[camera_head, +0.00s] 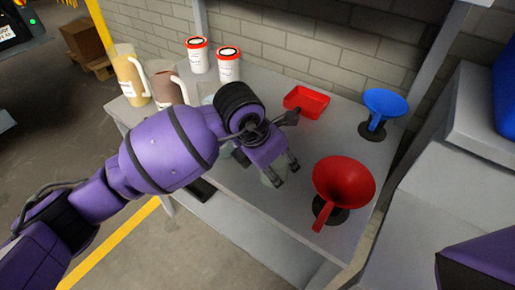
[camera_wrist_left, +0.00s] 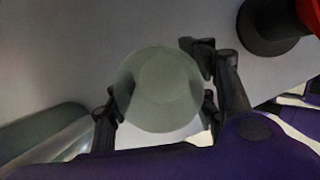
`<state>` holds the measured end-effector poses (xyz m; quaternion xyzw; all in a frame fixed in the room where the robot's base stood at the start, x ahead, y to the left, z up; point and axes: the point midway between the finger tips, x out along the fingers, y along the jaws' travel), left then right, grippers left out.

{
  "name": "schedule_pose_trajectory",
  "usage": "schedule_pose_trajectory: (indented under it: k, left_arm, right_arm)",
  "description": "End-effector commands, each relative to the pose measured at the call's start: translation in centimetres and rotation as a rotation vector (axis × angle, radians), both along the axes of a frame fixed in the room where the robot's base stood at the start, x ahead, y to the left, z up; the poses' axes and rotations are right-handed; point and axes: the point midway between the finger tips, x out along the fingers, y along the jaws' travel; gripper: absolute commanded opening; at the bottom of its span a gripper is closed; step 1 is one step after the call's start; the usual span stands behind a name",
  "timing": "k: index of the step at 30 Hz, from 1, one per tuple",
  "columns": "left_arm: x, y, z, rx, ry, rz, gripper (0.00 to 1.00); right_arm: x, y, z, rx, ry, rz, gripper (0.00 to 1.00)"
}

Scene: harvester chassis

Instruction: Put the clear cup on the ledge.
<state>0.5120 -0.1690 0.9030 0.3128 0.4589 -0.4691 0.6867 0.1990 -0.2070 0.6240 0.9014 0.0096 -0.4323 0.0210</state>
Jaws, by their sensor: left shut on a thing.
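The clear cup (camera_wrist_left: 160,88) is a pale, see-through round shape in the left wrist view, seen from above between the finger pads. In the head view it shows faintly (camera_head: 270,178) below the gripper. My left gripper (camera_head: 285,170) is shut on the cup over the grey worktop; I cannot tell whether the cup touches the surface. My right gripper is not in view. A raised grey ledge-like surface (camera_head: 475,135) stands at the right; I cannot tell whether it is the task's ledge.
A red funnel (camera_head: 343,185) stands near the worktop's front right, close to the gripper. A blue funnel (camera_head: 385,103) and a red tray (camera_head: 306,102) are farther back. Two white, red-lidded containers (camera_head: 229,64) and two filled jugs (camera_head: 131,75) stand at the left.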

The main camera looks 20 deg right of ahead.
Motion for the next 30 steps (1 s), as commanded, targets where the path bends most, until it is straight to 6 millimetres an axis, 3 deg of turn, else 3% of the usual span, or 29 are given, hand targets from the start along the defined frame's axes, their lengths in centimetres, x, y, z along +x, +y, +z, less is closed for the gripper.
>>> schedule_pose_trajectory:
  k: [8,9,14,23,30]
  left_arm:
    - [0.0,0.0,-0.2,0.000,0.000,0.000,0.25]
    - [0.0,0.0,-0.3,0.000,0.000,0.000,0.53]
    - [0.0,0.0,-0.2,0.000,0.000,0.000,0.72]
    - [0.0,0.0,-0.1,-0.001,-0.001,0.000,0.72]
    - [-0.2,0.9,2.4,-0.001,-0.004,0.000,0.72]
  right_arm:
    - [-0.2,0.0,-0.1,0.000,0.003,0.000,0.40]
    - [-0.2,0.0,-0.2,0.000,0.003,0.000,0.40]
    - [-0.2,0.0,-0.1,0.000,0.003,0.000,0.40]
    - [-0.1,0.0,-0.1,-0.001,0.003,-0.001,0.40]
    - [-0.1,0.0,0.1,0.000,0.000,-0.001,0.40]
